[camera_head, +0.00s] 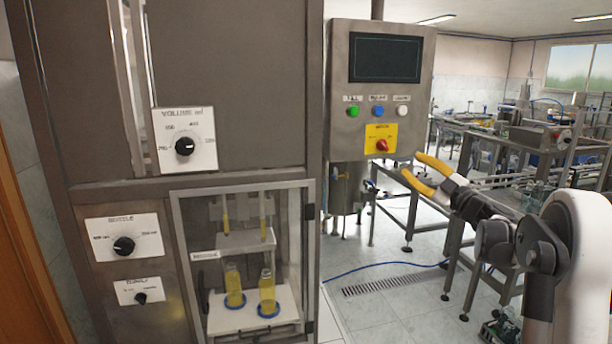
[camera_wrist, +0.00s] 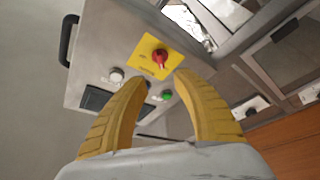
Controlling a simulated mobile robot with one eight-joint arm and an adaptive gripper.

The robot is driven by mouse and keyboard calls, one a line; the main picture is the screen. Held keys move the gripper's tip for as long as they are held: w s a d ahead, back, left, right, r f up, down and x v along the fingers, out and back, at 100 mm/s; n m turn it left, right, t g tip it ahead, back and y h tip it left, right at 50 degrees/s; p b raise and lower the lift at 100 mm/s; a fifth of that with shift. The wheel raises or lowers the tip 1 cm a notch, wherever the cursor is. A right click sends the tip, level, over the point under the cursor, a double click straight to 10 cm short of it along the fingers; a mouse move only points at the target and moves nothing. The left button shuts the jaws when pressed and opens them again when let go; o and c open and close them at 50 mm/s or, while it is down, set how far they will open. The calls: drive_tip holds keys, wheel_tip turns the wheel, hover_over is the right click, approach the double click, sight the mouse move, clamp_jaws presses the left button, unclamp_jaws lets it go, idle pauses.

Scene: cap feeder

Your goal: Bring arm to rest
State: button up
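My gripper (camera_head: 424,175) is at the right of the head view, its two yellow fingers spread apart with nothing between them. It is in front of and to the right of the control box, apart from it in that view. In the wrist view my gripper (camera_wrist: 158,82) also shows open, its fingers pointing toward the control box (camera_wrist: 100,50). The box has a red rotary switch (camera_head: 382,146) on a yellow plate, which also shows in the wrist view (camera_wrist: 160,57). Part of the button row is hidden behind a finger there.
A steel cabinet (camera_head: 250,90) with labelled dials fills the left. Its glazed compartment (camera_head: 180,250) holds two yellow bottles (camera_head: 267,290). The control box (camera_head: 338,110) has a dark screen and green, blue and white buttons. Steel tables stand behind my arm; a blue hose (camera_head: 385,264) crosses the floor.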

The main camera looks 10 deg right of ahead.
drive_tip(key=s+a+r+m+h+b, duration=0.1)
drive_tip(key=s+a+m+h+b, duration=0.55)
drive_tip(key=m+h, duration=0.35)
drive_tip(key=s+a+f+m+g+y+b, duration=0.1)
drive_tip(key=s+a+f+g+b, duration=0.2)
drive_tip(key=s+a+f, duration=0.4)
drive_tip(key=s+a+f+m+g+y+b, duration=0.1)
drive_tip(key=s+a+f+g, duration=0.4)
drive_tip(key=s+f, duration=1)
drive_tip(key=s+a+f+m+g+y+b, duration=0.1)
drive_tip(key=s+a+f+g+b, duration=0.3)
drive_tip(key=s+a+f, duration=0.6)
wheel_tip(320, 180, down, 7)
drive_tip(key=shift+s+r+g+b, duration=0.2)
drive_tip(key=shift+s+g+b, duration=0.1)
drive_tip(key=shift+s+g, duration=0.3)
drive_tip(key=shift+o, duration=0.5)
